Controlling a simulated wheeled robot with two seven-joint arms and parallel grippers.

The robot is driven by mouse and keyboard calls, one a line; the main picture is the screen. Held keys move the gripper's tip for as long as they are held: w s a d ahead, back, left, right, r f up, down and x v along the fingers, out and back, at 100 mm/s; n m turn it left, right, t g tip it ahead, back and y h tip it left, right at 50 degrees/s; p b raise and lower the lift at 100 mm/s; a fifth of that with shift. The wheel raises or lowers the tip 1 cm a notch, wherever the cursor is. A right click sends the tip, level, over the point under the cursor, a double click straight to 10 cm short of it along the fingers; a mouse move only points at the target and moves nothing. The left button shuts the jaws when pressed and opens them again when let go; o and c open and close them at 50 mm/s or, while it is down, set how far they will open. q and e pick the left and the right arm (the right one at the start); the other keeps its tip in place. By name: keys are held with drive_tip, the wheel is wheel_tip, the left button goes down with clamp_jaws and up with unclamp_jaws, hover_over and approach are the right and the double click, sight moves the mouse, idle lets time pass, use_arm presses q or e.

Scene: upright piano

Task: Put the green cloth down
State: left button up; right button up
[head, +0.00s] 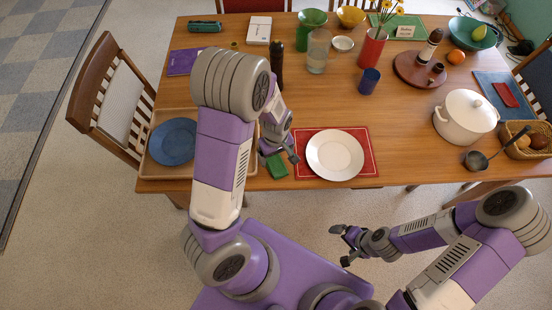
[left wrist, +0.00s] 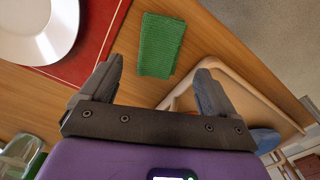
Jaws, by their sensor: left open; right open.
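The green cloth (head: 276,166) lies folded on the wooden table near its front edge, between the tray and the red placemat. In the left wrist view the green cloth (left wrist: 161,45) lies flat beyond my fingertips, apart from both fingers. My left gripper (head: 279,155) is open and empty just above and behind the cloth; it also shows in the left wrist view (left wrist: 155,85). My right gripper (head: 341,245) is open and empty, in front of the table over the floor.
A white plate (head: 335,155) sits on the red placemat (head: 368,140) right of the cloth. A wooden tray (head: 149,170) with a blue plate (head: 172,142) is at left. The table's middle is fairly clear.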

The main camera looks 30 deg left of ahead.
sight(276, 165)
use_arm(q)
wheel_tip(276, 165, up, 6)
drive_tip(key=p, duration=0.1)
use_arm(e)
wheel_tip(276, 165, up, 2)
use_arm(q)
drive_tip(key=shift+s, duration=0.1)
use_arm(e)
drive_tip(key=shift+s, duration=0.1)
idle(0.4)
